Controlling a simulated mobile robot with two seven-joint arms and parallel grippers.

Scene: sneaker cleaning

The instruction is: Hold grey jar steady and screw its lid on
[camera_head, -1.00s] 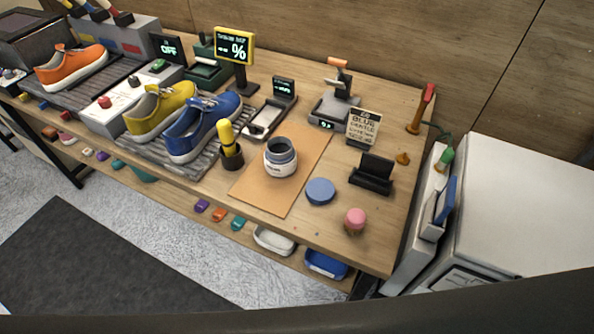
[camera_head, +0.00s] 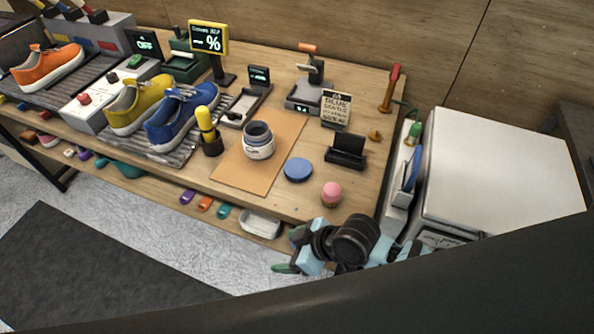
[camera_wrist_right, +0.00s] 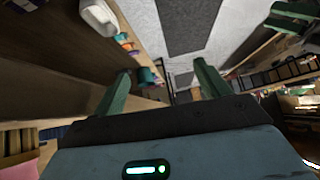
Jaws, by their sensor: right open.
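The grey jar (camera_head: 259,143) stands upright and open-topped on the tan mat (camera_head: 232,172) in the head view. It has a pale label band around it. A flat blue round lid (camera_head: 298,169) lies on the table just right of the mat, apart from the jar. My right gripper (camera_head: 287,256) is beyond the table's front edge, low at the bottom centre, well away from jar and lid. In the right wrist view its two green fingers (camera_wrist_right: 162,82) stand apart with nothing between them. My left gripper is in neither view.
A pink-topped small jar (camera_head: 331,194) stands near the front edge. A black stand (camera_head: 347,151) and a sign (camera_head: 336,108) are behind the lid. A yellow-handled tool in a dark cup (camera_head: 210,138) and a blue sneaker (camera_head: 180,120) stand left of the jar. A white box (camera_head: 500,165) is at right.

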